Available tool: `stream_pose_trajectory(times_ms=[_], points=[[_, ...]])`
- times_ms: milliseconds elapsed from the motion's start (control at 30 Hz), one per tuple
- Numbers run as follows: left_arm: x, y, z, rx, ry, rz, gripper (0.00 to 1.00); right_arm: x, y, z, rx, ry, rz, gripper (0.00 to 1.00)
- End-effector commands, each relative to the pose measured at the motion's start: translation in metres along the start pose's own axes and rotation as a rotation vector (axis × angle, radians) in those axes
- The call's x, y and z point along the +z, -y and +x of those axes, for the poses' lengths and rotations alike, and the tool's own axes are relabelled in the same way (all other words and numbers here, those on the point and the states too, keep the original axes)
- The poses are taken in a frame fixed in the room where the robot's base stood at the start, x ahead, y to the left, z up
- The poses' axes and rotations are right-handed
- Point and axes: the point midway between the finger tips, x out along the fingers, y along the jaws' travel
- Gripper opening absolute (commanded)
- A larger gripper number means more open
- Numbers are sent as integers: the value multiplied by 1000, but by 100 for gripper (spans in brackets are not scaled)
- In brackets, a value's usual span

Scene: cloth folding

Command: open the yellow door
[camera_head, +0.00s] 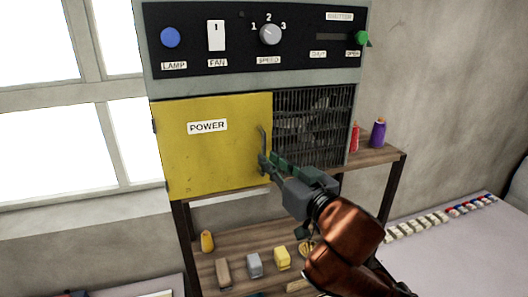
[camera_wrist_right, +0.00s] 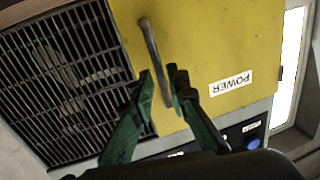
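The yellow door (camera_head: 215,155), labelled POWER, covers the left part of the cabinet and looks shut. It also shows in the right wrist view (camera_wrist_right: 215,45). Its grey bar handle (camera_head: 263,138) stands upright near the door's right edge; the handle is clear in the wrist view (camera_wrist_right: 152,45). My right gripper (camera_head: 268,162) is at the lower part of the handle. In the wrist view its green fingers (camera_wrist_right: 161,78) stand on either side of the bar, with narrow gaps, so it looks open around the handle. My left gripper is not in view.
A control panel (camera_head: 210,63) with a lamp button, switch, knob and green slider is above the door. A dark grille (camera_head: 318,110) lies to its right. Bottles (camera_head: 378,133) stand on the wooden shelf at right. Several small objects (camera_head: 254,265) sit on the lower shelf.

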Motion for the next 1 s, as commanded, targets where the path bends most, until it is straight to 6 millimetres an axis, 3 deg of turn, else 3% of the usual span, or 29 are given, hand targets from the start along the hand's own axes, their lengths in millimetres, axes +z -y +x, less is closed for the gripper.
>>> stream_pose_trajectory(times_ms=[100,300,600,833,1000], points=[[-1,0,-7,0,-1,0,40,-1,0,19,1,3,1,15],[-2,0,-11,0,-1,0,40,-1,0,36,0,-1,0,15],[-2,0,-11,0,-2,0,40,0,0,39,0,-1,-1,15],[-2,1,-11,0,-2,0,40,0,0,38,0,-1,-1,0],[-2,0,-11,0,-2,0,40,0,0,38,0,-1,-1,0]])
